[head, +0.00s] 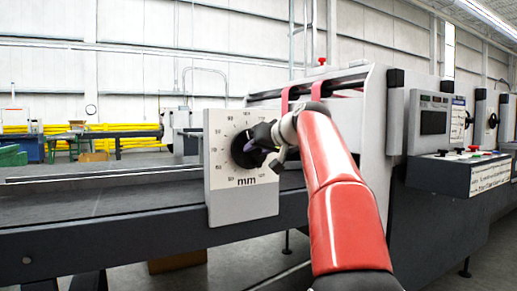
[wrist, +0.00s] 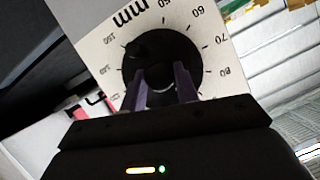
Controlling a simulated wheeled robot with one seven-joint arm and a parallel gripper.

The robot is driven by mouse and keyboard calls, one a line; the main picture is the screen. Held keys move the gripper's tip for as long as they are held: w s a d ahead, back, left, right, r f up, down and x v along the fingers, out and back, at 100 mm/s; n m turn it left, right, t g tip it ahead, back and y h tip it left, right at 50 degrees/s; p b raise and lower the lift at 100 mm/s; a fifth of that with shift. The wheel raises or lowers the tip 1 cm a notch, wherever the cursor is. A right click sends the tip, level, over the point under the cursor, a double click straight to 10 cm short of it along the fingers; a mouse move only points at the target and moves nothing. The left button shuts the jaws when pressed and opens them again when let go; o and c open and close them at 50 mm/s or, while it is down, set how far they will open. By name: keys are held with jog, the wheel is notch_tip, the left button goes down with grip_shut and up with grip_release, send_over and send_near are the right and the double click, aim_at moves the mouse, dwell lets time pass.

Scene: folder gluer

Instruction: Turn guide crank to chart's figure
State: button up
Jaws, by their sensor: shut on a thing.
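The guide crank is a black round dial knob (head: 241,148) on a pale upright plate (head: 222,200) marked "mm" with a ring of figures. In the wrist view the black crank (wrist: 185,48) shows against the plate (wrist: 95,50), with figures such as 50, 60, 70, 80, 140 and 150 around it, and "mm" upside down. My gripper (head: 262,137) is at the crank's face; its two fingers (wrist: 166,90) are shut on the crank's middle part. The fingers hide part of the crank, and I cannot tell its exact reading. A possible chart sheet (head: 458,120) is on the machine at right, too small to read.
The grey machine (head: 395,125) with a dark screen (head: 433,121) stands on the right. A control box (head: 470,172) with buttons juts out below it. A long dark rail (head: 100,235) runs left below the plate. Yellow barriers (head: 100,138) are far behind.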

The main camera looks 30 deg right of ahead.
jog(key=n+h, duration=0.2)
jog(key=n, duration=0.1)
jog(key=shift+a+f+b, duration=0.15)
jog(key=shift+a+b, duration=0.05)
jog(key=shift+b, duration=0.15)
jog(key=n+h+b, duration=0.1)
jog(key=n, duration=0.1)
jog(key=n+h+b, duration=0.1)
jog(key=n, duration=0.1)
jog(key=shift+a+f+h, duration=0.1)
jog(key=shift+f+h, duration=0.05)
jog(key=shift+h, duration=0.15)
jog(key=n+t+h+b, duration=0.1)
jog(key=n+h+b, duration=0.1)
jog(key=n, duration=0.2)
jog(key=shift+f, duration=0.15)
jog(key=shift+n+t+h+b, duration=0.45)
jog(key=shift+n+b, duration=0.2)
jog(key=shift+n, duration=0.4)
jog(key=shift+n+t+h+b, duration=0.35)
jog(key=shift+n+t+b, duration=0.25)
jog(key=shift+n, duration=0.45)
jog(key=o, duration=1)
jog(key=shift+c, duration=0.2)
jog(key=shift+a, duration=0.1)
